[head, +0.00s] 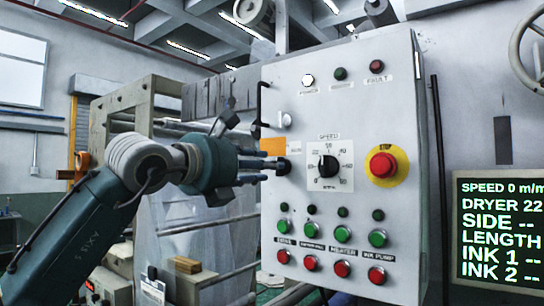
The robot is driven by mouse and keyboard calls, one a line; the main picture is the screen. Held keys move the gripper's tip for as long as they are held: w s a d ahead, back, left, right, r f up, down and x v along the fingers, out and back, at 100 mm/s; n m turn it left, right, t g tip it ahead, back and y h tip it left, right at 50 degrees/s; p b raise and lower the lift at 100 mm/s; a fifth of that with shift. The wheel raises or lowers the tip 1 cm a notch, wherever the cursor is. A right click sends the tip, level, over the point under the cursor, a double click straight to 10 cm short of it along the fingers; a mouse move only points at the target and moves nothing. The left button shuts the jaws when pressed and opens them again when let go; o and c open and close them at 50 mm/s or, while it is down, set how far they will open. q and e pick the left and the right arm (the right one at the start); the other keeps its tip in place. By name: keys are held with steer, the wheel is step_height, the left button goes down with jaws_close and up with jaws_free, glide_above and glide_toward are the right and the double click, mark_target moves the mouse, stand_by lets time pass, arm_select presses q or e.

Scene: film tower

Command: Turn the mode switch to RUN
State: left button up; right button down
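The grey control panel (348,100) fills the middle of the head view. A small black knob (284,166), which looks like the mode switch, sits on its left side, left of the speed dial. My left gripper (264,166) reaches in from the left with its fingers pointing at this knob. The fingertips overlap the knob's left edge; I cannot tell whether they touch or grip it. The knob's pointer direction and any label are not readable. My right gripper is not in view.
The speed dial (328,178) and red stop button (382,165) on its yellow plate are right of the knob. An orange plate (273,147) is just above it. Green buttons and red buttons line the lower panel. A display screen (500,230) reads SPEED 0.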

arm_select(q)
steer(key=p+x, duration=0.1)
steer(key=x, duration=0.2)
steer(key=shift+w+d, duration=0.1)
steer(key=shift+w, duration=0.05)
jaws_close()
